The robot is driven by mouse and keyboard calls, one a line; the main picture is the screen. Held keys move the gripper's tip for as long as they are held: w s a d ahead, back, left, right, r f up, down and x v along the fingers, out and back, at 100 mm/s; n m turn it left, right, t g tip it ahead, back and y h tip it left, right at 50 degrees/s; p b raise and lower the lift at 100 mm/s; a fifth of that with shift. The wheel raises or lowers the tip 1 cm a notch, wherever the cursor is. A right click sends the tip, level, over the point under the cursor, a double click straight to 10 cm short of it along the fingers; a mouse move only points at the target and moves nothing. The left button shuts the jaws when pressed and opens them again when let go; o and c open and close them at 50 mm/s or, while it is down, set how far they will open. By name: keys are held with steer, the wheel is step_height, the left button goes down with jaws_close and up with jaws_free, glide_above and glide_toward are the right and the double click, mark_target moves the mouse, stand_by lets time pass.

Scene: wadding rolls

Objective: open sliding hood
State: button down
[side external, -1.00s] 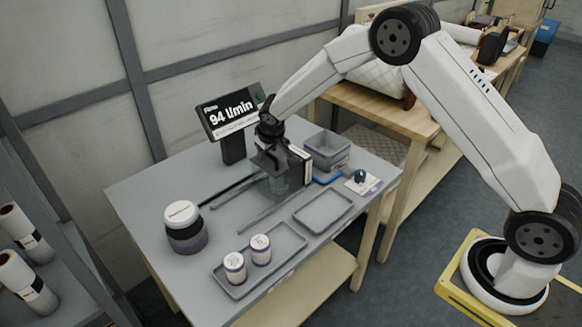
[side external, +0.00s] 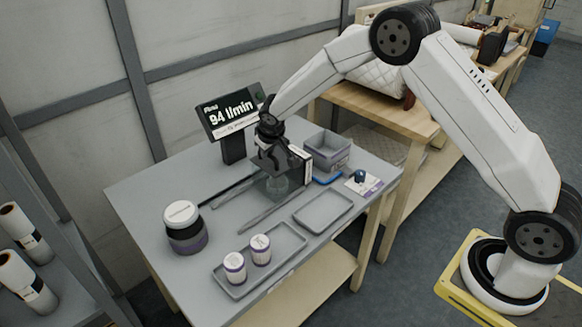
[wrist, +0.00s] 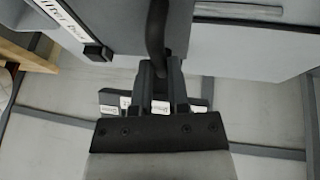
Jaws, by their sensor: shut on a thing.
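The sliding hood (side external: 290,178) is a see-through box with a dark top, standing between two rails on the grey table. A round greenish thing (side external: 277,186) shows dimly through it. My gripper (side external: 270,158) is at the hood's left upper side. In the wrist view, my gripper (wrist: 160,72) is shut on the hood's dark curved handle (wrist: 157,32). The fingers hide the grip's lower end. The left rail (side external: 225,190) and right rail (side external: 262,217) run toward the front left, bare in front of the hood.
A display (side external: 230,113) reading 94 l/min stands behind. A lidded jar (side external: 186,230) is at front left. An empty tray (side external: 323,211), a grey bin (side external: 330,148) and a small blue item (side external: 360,175) lie right.

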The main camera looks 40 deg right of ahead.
steer(key=shift+a, duration=0.1)
stand_by(0.8)
steer(key=a, duration=1.2)
steer(key=shift+a, duration=0.35)
steer(key=c, duration=0.6)
jaws_free()
steer(key=shift+r, duration=0.1)
steer(key=v, duration=0.7)
steer(key=shift+r, duration=0.3)
steer(key=shift+s, duration=0.25)
